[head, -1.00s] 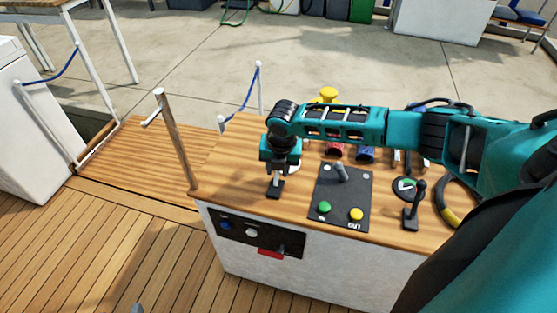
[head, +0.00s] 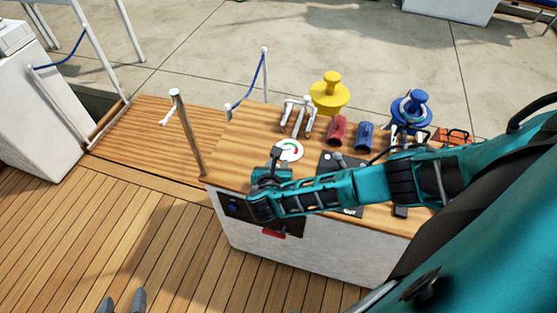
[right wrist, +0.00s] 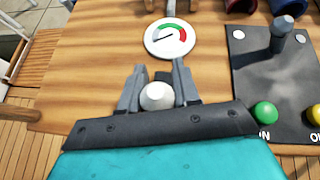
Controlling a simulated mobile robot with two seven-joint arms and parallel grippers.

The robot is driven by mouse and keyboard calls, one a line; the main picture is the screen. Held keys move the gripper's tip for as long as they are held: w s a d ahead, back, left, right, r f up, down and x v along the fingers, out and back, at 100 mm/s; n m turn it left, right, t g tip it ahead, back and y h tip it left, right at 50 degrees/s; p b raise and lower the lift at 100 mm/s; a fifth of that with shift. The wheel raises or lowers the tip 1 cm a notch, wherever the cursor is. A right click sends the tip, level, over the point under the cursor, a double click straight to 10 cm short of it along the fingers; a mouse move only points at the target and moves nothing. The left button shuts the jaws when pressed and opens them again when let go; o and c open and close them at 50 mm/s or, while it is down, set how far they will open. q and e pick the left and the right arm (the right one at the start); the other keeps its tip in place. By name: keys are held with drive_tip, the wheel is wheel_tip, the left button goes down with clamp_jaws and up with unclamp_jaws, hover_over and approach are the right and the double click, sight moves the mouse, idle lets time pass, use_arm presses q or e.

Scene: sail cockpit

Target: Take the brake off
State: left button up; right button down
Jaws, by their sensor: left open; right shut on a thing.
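My right gripper (head: 275,153) is low over the left part of the wooden console top, its fingers pointing toward the far side. In the right wrist view (right wrist: 156,84) its two grey fingers are shut on a white round knob (right wrist: 157,97). What the knob is mounted on is hidden, and the frames do not show which control is the brake. A round gauge (head: 290,150) with a red and green scale lies just beyond the fingers; it also shows in the right wrist view (right wrist: 170,37). My left gripper (head: 122,302) shows only as two separated grey fingertips at the bottom edge, open and empty.
A black panel carries a green button (right wrist: 265,112). A metal post (head: 187,135) rises at the left. The deck (head: 130,225) is clear.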

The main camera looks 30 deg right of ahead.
drive_tip(key=shift+s+a+f+t+h+b, duration=0.15)
drive_tip(key=shift+s+a+t+h+b, duration=0.2)
drive_tip(key=shift+t+h, duration=0.35)
drive_tip(key=c, duration=0.9)
unclamp_jaws()
drive_tip(key=p+v, duration=0.2)
drive_tip(key=v, duration=1.1)
drive_tip(key=shift+a+f+p, duration=0.1)
drive_tip(key=shift+f+p, duration=0.05)
drive_tip(key=shift+p, duration=0.2)
